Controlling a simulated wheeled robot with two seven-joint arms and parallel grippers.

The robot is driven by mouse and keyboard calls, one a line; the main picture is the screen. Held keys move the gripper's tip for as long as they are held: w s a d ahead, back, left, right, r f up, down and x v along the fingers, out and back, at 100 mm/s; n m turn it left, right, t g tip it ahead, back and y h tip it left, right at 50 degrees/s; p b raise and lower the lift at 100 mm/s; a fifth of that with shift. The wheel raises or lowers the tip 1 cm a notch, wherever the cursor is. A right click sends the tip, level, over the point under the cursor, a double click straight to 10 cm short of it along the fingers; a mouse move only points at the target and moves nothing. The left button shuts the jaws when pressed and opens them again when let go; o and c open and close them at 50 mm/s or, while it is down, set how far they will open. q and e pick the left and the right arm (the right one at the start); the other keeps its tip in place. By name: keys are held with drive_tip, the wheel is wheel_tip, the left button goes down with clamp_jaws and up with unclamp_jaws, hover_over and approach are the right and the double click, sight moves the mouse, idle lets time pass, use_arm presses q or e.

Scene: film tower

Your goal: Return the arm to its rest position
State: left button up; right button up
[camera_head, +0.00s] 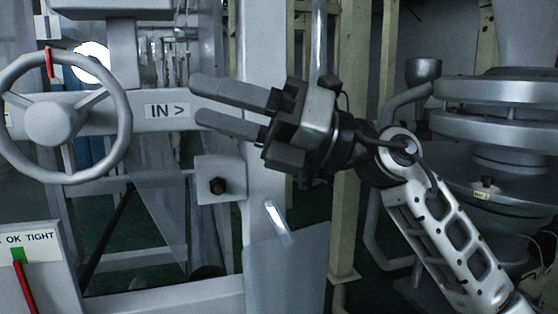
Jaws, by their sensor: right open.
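My right gripper (194,99) is in the middle of the head view, with its arm reaching up from the lower right. Its two grey fingers point left and stand apart, with nothing between them. The fingertips overlap the right end of the grey beam with the "IN >" label (167,111) in the picture; I cannot tell whether they touch it. A grey handwheel (122,145) with a red mark on its rim is to the left, apart from the gripper. My left gripper is not in view.
A gauge panel marked "OK TIGHT" (40,262) with a red pointer is at the lower left. Pale posts (350,220) stand behind the arm. Large flanged grey machinery (495,120) fills the right side.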

drive_tip(key=w+d+f+m+t+h+p, duration=0.1)
drive_tip(key=w+d+f+m+t+h, duration=0.1)
drive_tip(key=d+f+m+t+h, duration=0.65)
drive_tip(key=w+d+f+m+t+y+p, duration=0.15)
drive_tip(key=f+m+t, duration=0.45)
drive_tip(key=m, duration=0.8)
drive_tip(key=w+d+f+m+t+h+p, duration=0.1)
drive_tip(key=w+d+f+m+t+h, duration=0.25)
drive_tip(key=f+m+t, duration=0.65)
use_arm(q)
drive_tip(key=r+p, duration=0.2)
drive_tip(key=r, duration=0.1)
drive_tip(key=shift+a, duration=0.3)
use_arm(e)
drive_tip(key=s+d+f+m+g+h, duration=0.3)
drive_tip(key=s+f+m+g, duration=0.3)
drive_tip(key=s+f, duration=0.3)
drive_tip(key=s+d+f+m+g+h, duration=0.3)
drive_tip(key=s+f+m+g, duration=0.4)
drive_tip(key=f, duration=0.8)
drive_tip(key=s+h, duration=0.1)
drive_tip(key=s, duration=0.1)
drive_tip(key=shift+s+d+f, duration=0.15)
drive_tip(key=shift+s+f, duration=0.05)
drive_tip(key=shift+s, duration=0.2)
